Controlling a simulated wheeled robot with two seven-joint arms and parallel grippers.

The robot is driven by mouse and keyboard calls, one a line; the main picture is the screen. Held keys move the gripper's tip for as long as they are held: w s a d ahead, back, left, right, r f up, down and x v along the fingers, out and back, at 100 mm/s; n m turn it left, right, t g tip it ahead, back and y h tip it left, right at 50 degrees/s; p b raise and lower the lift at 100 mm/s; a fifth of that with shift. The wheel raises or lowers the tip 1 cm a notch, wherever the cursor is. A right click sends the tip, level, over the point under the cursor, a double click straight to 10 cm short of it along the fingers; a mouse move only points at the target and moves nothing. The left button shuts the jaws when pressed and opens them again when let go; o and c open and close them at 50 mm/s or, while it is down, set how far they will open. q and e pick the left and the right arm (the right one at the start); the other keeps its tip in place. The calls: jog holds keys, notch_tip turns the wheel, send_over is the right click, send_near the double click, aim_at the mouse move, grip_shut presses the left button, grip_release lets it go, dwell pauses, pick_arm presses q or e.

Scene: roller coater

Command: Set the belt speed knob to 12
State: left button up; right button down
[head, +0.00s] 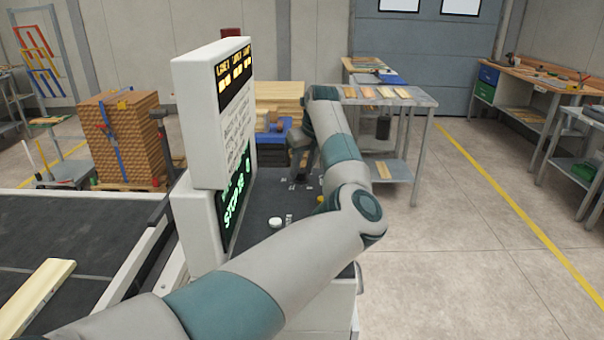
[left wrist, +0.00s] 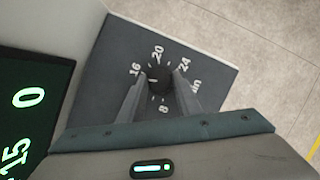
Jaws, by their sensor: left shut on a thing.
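The black belt speed knob (left wrist: 159,74) sits on a dark panel (left wrist: 130,45) in the left wrist view, ringed by white numbers. I can read 16, 20, 24 and 8; the place between 16 and 8 is covered by a finger. My left gripper (left wrist: 160,86) has a finger on each side of the knob and is shut on it. A small pale mark shows at the knob's left side; its exact reading is unclear. My right gripper is not in view.
A green-lit screen (left wrist: 28,110) lies left of the panel, showing 0 and 15. In the head view the tall white display housing (head: 205,120) stands close left of my arm. A white button (head: 275,222) is nearer on the panel. Open floor (head: 460,240) lies right.

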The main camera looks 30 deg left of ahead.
pick_arm(q)
jog(key=shift+w+n+g+b, duration=0.15)
jog(key=shift+n+g+b, duration=0.15)
jog(key=shift+n, duration=1.1)
jog(key=shift+r+n+g+y, duration=0.1)
jog(key=shift+n+g+y, duration=0.2)
jog(key=shift+n+g, duration=0.15)
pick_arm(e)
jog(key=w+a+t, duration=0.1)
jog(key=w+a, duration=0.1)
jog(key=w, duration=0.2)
pick_arm(q)
jog(key=shift+n, duration=0.45)
jog(key=n+g+p, duration=0.1)
jog(key=n, duration=0.1)
jog(key=shift+w+n+p, duration=0.15)
jog(key=shift+n+p, duration=0.25)
jog(key=shift+n+g+p, duration=0.25)
jog(key=shift+n+p, duration=0.05)
jog(key=shift+n, duration=0.4)
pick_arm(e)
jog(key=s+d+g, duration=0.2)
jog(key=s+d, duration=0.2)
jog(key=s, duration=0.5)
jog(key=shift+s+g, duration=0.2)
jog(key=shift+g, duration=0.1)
